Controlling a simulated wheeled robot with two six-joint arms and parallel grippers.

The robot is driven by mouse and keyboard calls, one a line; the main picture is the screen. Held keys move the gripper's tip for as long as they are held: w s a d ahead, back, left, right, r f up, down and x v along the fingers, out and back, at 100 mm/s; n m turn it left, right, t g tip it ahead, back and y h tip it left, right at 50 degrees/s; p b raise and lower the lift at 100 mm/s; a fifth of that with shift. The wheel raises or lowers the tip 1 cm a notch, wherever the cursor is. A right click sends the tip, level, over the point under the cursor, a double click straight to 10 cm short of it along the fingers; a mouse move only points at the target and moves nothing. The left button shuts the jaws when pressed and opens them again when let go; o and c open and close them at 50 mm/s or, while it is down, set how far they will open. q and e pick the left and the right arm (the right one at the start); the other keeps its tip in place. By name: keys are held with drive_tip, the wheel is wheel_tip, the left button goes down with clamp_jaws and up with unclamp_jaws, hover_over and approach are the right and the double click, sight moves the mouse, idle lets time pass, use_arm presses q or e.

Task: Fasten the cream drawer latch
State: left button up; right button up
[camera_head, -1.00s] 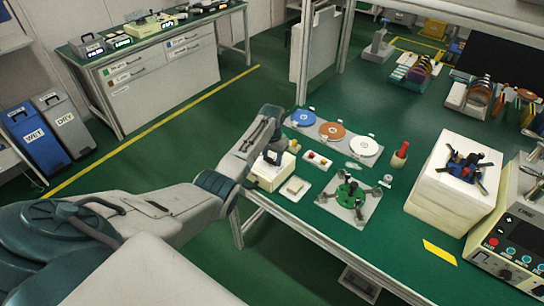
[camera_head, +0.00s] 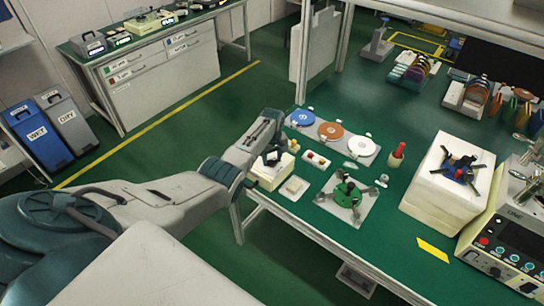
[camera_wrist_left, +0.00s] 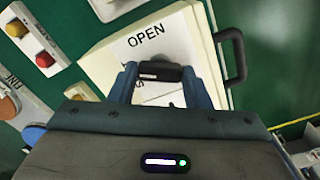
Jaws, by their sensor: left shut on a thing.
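The cream drawer box (camera_head: 268,178) sits at the near left corner of the green bench. In the left wrist view its cream top (camera_wrist_left: 100,60) carries a white label reading OPEN (camera_wrist_left: 148,38). A second label is partly hidden behind my gripper. A dark handle (camera_wrist_left: 236,58) sticks out from the box's right side there. My left gripper (camera_head: 274,158) is over the box. In the left wrist view its blue-grey fingers (camera_wrist_left: 160,76) are shut on a dark latch piece (camera_wrist_left: 160,71), partly hidden between them. My right gripper is not in view.
Three discs on a plate (camera_head: 333,131) lie behind. A green fixture (camera_head: 347,193) stands to the right. The bench's near edge runs just in front.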

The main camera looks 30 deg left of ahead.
sight(272, 160)
use_arm(q)
drive_tip(key=n, duration=0.2)
drive_tip(key=shift+r+n+p, duration=0.1)
drive_tip(key=shift+n+p, duration=0.2)
drive_tip(key=shift+n, duration=1.6)
drive_tip(key=o, duration=1)
wheel_tip(272, 160, up, 11)
drive_tip(key=shift+f+b, duration=0.15)
drive_tip(key=shift+b, duration=0.95)
